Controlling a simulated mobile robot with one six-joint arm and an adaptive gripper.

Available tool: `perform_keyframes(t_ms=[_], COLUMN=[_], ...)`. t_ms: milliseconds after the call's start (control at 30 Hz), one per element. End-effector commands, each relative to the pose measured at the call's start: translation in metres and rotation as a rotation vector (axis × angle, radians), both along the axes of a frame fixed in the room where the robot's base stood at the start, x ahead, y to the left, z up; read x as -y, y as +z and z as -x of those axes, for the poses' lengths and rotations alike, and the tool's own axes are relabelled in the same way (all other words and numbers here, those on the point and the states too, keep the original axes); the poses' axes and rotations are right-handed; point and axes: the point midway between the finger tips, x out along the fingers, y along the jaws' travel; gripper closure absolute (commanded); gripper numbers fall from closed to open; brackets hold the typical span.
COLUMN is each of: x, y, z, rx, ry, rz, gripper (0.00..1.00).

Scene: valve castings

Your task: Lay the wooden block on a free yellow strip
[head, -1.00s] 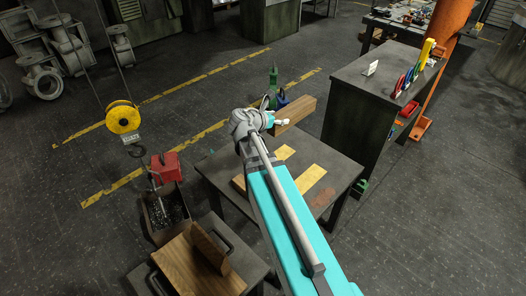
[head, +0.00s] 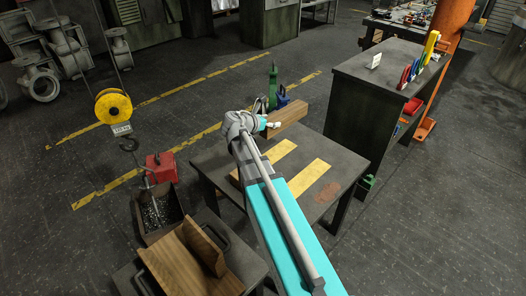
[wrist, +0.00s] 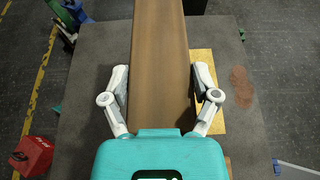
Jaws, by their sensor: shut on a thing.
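The wooden block (head: 288,118) is a long brown bar held above the far part of the dark work table (head: 216,162). My gripper (head: 271,125) is shut on it. In the wrist view the block (wrist: 160,60) runs lengthwise between the two fingers of my gripper (wrist: 162,98). Two yellow strips lie on the table top: a left one (head: 280,152), partly hidden by my arm, and a right one (head: 309,178), fully bare. One yellow strip (wrist: 208,72) shows to the right of the block in the wrist view; the block hides the table beneath it.
A dark cabinet (head: 365,115) stands close on the right. Green and blue items (head: 275,90) stand behind the table. A hook hoist (head: 113,106) and red box (head: 161,168) are at left.

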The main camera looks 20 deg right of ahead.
Motion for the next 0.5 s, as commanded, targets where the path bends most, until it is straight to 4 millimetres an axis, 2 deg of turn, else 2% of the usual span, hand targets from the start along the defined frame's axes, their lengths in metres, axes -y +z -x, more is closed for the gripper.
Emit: perform_keyframes(t_ms=[33, 500], x=[0.0, -0.001], y=[-0.017, -0.093], z=[-0.006, -0.042], rx=[0.0, 0.0], ry=[0.0, -0.002], rz=[0.002, 0.003], gripper=[0.83, 0.83])
